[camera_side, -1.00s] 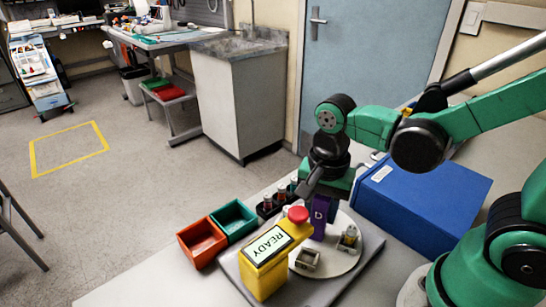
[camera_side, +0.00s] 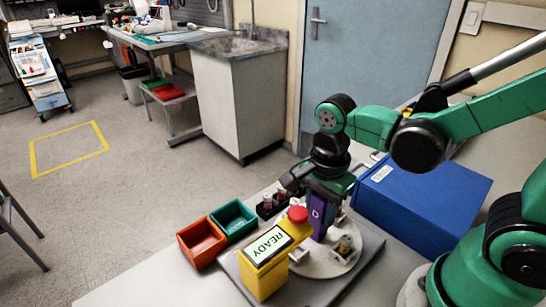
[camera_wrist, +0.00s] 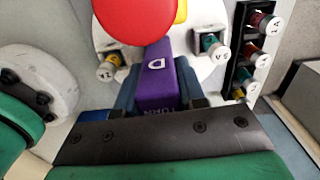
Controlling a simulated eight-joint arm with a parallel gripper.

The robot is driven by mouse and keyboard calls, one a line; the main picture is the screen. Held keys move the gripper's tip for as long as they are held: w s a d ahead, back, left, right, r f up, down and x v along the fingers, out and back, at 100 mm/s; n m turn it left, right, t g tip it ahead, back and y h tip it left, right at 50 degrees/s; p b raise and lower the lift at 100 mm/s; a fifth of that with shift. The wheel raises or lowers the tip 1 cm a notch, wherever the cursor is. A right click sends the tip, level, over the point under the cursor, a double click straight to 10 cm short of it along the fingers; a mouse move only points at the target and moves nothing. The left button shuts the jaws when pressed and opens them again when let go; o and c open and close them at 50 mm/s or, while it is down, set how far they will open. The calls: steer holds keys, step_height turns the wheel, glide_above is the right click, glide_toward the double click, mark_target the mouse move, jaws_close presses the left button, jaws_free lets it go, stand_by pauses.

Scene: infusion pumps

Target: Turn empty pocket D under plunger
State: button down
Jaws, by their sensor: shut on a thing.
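My gripper (camera_side: 317,190) is shut on a purple upright handle marked D (camera_side: 318,216), which stands on a round white turntable (camera_side: 325,268). In the wrist view the purple handle (camera_wrist: 157,75) sits between my gripper's fingers (camera_wrist: 158,95), with partly hidden lettering below the D. The yellow press (camera_side: 265,272) shows READY and has a red plunger knob (camera_side: 297,214); the red knob (camera_wrist: 132,15) covers part of the turntable in the wrist view. Two labelled holders with vials (camera_wrist: 108,68) (camera_wrist: 214,47) show on the turntable there. Pocket D's inside is not clearly visible.
A black rack (camera_wrist: 240,60) with several capped vials stands beside the turntable. Orange (camera_side: 202,243) and teal (camera_side: 234,221) bins sit left of the press. A blue box (camera_side: 425,200) stands close on the right. A grey base plate (camera_side: 365,262) lies under the turntable.

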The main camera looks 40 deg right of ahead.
stand_by(0.4)
steer(key=c, duration=0.8)
jaws_free()
steer(key=shift+r, duration=0.15)
steer(key=shift+r, duration=2.65)
